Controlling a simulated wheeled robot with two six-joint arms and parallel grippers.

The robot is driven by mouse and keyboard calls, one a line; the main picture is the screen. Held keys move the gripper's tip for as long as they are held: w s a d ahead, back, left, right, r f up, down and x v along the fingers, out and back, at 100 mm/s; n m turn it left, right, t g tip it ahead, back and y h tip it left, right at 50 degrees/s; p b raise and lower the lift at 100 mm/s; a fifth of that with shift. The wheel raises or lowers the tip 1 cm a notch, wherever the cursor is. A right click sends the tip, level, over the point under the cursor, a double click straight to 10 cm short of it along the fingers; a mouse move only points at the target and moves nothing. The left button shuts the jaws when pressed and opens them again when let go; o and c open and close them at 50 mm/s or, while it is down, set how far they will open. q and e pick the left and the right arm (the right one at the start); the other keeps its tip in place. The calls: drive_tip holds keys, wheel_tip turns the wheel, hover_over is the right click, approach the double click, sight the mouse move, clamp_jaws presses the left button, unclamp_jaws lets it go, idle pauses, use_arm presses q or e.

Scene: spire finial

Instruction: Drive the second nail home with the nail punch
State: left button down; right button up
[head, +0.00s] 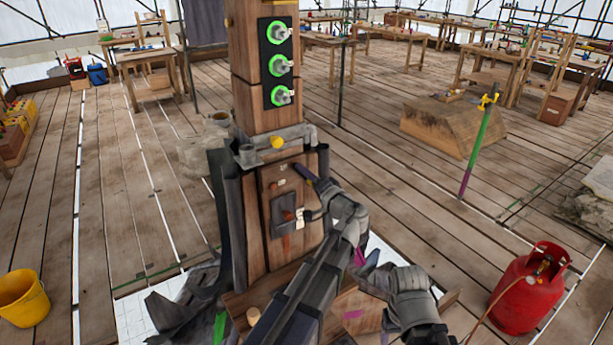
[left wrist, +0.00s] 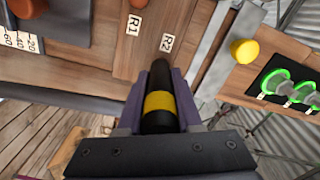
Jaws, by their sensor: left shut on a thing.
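The nail punch (left wrist: 159,104) is a black rod with a yellow band. My left gripper (head: 312,180) is shut on it, with purple fingers on both sides in the left wrist view (left wrist: 158,95). The punch points at the wooden face of the spire post (head: 254,98), its far end by the R2 label (left wrist: 167,43). I cannot tell whether it touches the wood. The R1 label (left wrist: 133,25) is to its left. No nail head is clearly visible; the spot at the punch's end is hidden. My right gripper (head: 366,260) is low at the right of the post; its jaw state is unclear.
A black panel with green-ringed fittings (head: 278,62) and a yellow knob (head: 277,142) are higher on the post. A red gas cylinder (head: 530,290) stands at right, a yellow bucket (head: 24,298) at left. Planks between post and workbenches are mostly open.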

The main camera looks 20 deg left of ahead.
use_arm(q)
drive_tip(key=shift+w+a, duration=0.1)
drive_tip(key=shift+a, duration=0.05)
idle(0.3)
drive_tip(key=shift+s+d, duration=0.4)
drive_tip(key=shift+d, duration=0.1)
drive_tip(key=shift+v, duration=2.8)
